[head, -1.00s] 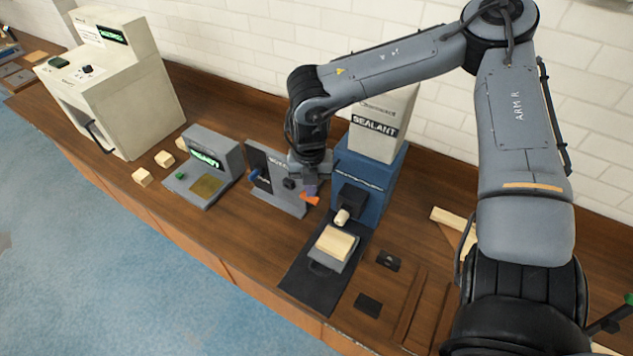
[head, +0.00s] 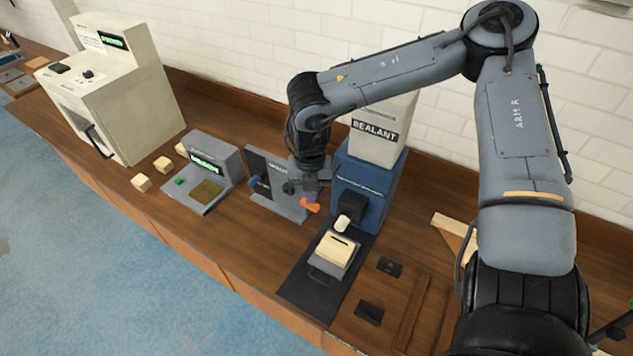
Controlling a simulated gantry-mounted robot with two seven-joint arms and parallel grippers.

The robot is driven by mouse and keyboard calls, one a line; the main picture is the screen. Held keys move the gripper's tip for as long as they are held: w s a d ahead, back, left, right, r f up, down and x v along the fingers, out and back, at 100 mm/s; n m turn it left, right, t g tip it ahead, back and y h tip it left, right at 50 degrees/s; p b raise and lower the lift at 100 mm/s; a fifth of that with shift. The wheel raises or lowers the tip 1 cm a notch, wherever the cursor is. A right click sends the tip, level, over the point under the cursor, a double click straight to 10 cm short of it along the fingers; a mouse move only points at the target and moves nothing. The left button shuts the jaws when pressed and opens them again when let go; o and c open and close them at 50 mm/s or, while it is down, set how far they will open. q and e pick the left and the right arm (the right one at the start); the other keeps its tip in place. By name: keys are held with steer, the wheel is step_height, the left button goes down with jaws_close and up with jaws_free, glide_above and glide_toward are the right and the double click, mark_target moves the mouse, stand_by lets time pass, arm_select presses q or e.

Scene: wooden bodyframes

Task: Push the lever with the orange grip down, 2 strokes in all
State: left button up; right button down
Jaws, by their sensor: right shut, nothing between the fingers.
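The lever's orange grip (head: 310,206) shows at the left side of the blue sealant dispenser (head: 368,179), next to its black nozzle block. My right gripper (head: 311,190) is shut and empty, pointing down right above the orange grip. It overlaps the grip's upper end in the picture, and I cannot tell whether they touch. The lever's arm is mostly hidden behind the gripper. A pale wooden block (head: 334,252) with a dark line across its top sits on a grey holder under the white nozzle (head: 342,223). My left gripper is out of view.
A grey device with a green display (head: 206,166) is further left. Small wooden blocks (head: 141,183) and a large cream machine (head: 120,85) stand beyond. A black mat (head: 306,286) lies in front.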

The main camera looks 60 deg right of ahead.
steer(key=shift+r+p, duration=1.4)
steer(key=shift+r, duration=1.1)
steer(key=shift+f, duration=0.2)
steer(key=shift+f+b, duration=0.55)
steer(key=shift+b, duration=0.1)
steer(key=shift+f+b, duration=1.4)
steer(key=shift+f, duration=0.25)
steer(key=shift+f+b, duration=0.95)
steer(key=shift+f, duration=0.1)
steer(key=shift+r, duration=0.25)
